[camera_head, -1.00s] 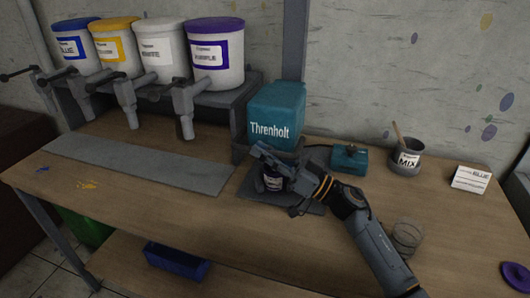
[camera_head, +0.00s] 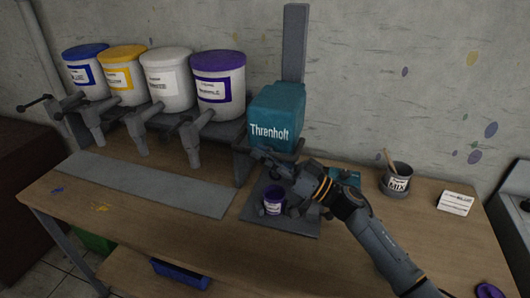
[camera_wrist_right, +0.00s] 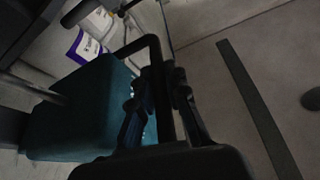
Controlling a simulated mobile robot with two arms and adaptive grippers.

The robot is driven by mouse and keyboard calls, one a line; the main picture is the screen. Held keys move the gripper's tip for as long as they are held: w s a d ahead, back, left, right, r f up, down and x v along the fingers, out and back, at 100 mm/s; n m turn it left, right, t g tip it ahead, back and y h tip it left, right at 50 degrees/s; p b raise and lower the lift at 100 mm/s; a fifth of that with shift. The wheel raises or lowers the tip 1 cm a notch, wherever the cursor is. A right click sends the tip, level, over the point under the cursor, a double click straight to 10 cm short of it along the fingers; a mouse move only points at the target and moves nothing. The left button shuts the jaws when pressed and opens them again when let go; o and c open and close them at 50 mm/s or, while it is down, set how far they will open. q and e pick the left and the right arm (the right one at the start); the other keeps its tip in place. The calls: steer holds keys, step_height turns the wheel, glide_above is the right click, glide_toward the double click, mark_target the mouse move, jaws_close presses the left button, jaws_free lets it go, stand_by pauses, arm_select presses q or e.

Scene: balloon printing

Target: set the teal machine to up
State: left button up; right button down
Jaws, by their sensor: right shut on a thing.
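The teal machine (camera_head: 276,115), lettered "Threnholt", has its head on a grey upright column (camera_head: 294,45), raised above a dark base plate (camera_head: 262,226). A small container with a purple top (camera_head: 273,203) stands upright on the plate below the head. My right gripper (camera_head: 276,165) is at the front of the machine, above the plate. In the right wrist view, the teal head (camera_wrist_right: 80,115) is at left and a dark bent handle (camera_wrist_right: 136,47) runs from it to my right gripper (camera_wrist_right: 158,82), which is shut on the handle. My left gripper is out of view.
Several paint buckets (camera_head: 218,85) stand on a dispenser rack at left, over a grey strip (camera_head: 145,187). A teal box (camera_head: 345,177) is partly behind my arm. A MIX cup (camera_head: 397,180) and a white card (camera_head: 456,203) are at right on the wooden table (camera_head: 160,235).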

steer(key=shift+w+r, duration=0.1)
steer(key=shift+r, duration=0.3)
steer(key=c, duration=1.3)
jaws_free()
steer(key=shift+c, duration=0.2)
steer(key=shift+d+f, duration=0.2)
steer(key=shift+f, duration=0.05)
steer(key=v, duration=1.1)
steer(key=shift+d, duration=0.25)
steer(key=shift+f, duration=0.1)
